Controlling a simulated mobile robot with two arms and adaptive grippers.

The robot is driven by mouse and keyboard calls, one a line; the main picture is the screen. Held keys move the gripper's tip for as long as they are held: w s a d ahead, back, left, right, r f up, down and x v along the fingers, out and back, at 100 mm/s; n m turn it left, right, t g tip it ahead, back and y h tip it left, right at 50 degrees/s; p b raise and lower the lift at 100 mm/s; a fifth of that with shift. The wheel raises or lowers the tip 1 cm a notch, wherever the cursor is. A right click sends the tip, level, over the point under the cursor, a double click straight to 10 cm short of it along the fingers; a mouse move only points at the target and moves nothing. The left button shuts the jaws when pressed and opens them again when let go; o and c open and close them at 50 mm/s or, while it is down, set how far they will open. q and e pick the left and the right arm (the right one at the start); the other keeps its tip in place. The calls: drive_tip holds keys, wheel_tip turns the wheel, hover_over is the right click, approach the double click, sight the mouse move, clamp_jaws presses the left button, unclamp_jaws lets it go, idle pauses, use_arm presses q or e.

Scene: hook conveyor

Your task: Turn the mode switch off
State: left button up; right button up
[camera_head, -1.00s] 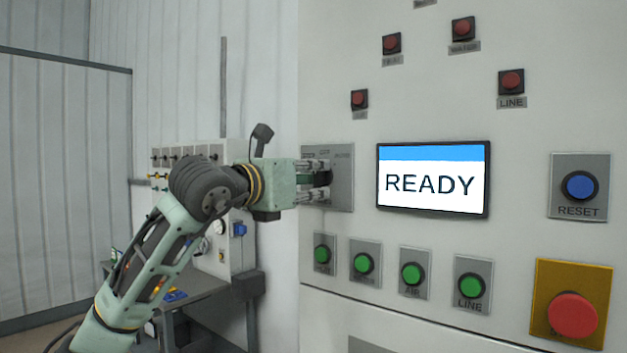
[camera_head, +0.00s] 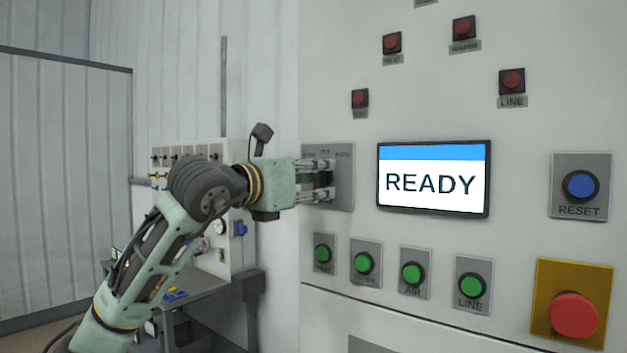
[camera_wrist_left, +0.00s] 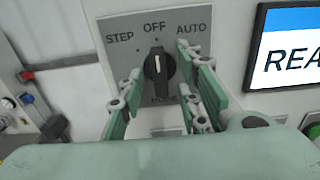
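The mode switch (camera_wrist_left: 158,72) is a black rotary knob with a white pointer line on a grey plate (camera_wrist_left: 118,40) marked STEP, OFF and AUTO. In the left wrist view its pointer is nearly upright, toward OFF. My left gripper (camera_wrist_left: 160,90) is open, with one finger on each side of the knob and a gap to it. In the head view my left gripper (camera_head: 325,180) is at the switch plate (camera_head: 343,165) and hides part of the knob. My right gripper is not in view.
To the right are a READY screen (camera_head: 432,205), a blue RESET button (camera_head: 580,186) and a red mushroom button (camera_head: 573,315). Several green buttons (camera_head: 412,273) sit below, red lamps (camera_head: 464,28) above. A workbench (camera_head: 205,290) stands at the left.

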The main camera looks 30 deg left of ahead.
use_arm(q)
drive_tip(key=s, duration=1.1)
drive_tip(key=shift+s+a, duration=0.4)
drive_tip(key=shift+a, duration=0.05)
